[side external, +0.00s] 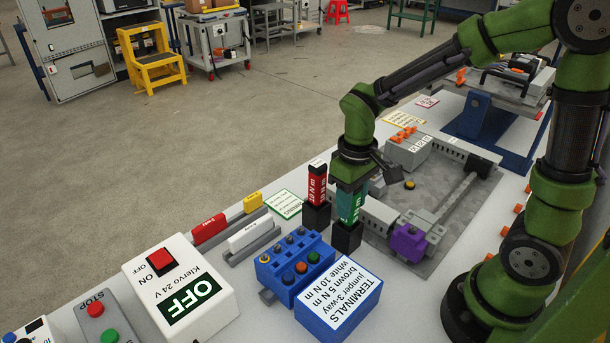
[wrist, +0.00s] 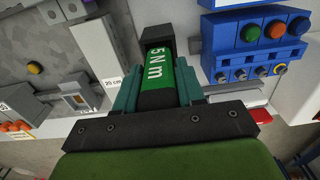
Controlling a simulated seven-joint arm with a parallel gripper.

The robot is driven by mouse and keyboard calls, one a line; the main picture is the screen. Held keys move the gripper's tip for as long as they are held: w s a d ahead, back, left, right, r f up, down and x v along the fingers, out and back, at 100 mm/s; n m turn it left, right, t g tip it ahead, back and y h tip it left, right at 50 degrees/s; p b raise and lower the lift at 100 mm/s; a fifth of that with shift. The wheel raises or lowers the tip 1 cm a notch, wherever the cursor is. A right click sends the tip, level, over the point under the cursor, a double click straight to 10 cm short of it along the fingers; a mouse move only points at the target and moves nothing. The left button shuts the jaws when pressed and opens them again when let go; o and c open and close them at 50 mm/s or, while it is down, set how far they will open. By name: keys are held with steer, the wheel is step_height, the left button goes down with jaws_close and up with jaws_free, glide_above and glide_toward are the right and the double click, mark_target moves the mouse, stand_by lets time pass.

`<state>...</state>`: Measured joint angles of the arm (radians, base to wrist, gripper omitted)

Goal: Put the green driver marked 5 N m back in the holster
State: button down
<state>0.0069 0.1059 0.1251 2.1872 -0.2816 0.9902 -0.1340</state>
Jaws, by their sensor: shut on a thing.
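The green driver marked 5 N m (side external: 347,208) is upright between the teal fingers of my gripper (side external: 352,190), which is shut on it. The driver's lower end meets the top of a black holster (side external: 346,239); how deep it sits inside I cannot tell. In the wrist view the green driver (wrist: 158,82) lies between the fingers (wrist: 157,90), with the black holster (wrist: 157,35) beyond its end. A red driver marked 10 N m (side external: 317,184) stands upright in the neighbouring black holster (side external: 316,217), left of the green one.
A blue terminals box (side external: 345,300) and blue button block (side external: 292,266) stand in front. A grey plate (side external: 425,195) with a purple part (side external: 408,242) lies to the right. Red, white and yellow blocks on rails are to the left, near the white OFF box (side external: 180,285).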

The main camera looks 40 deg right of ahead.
steer(key=c, duration=0.7)
jaws_free()
steer(key=shift+f, duration=0.1)
step_height(320, 180, up, 11)
steer(key=shift+r, duration=0.1)
steer(key=shift+s+r, duration=0.15)
steer(key=shift+r, duration=0.45)
steer(key=shift+s+d+r+m+t+y, duration=0.1)
steer(key=shift+s+r+m+t+y, duration=0.2)
steer(key=shift+s+m+t, duration=0.65)
steer(key=shift+s+a+r+m+t+y, duration=0.1)
steer(key=shift+s+r+m+t+y, duration=0.25)
steer(key=shift+s+t, duration=1.1)
steer(key=shift+s+d+r+m+t+y, duration=0.15)
steer(key=shift+s+m+t+y, duration=0.2)
steer(key=shift+s+m+t, duration=0.6)
steer(key=shift+s+n+t, duration=0.2)
steer(key=shift+n+t, duration=0.05)
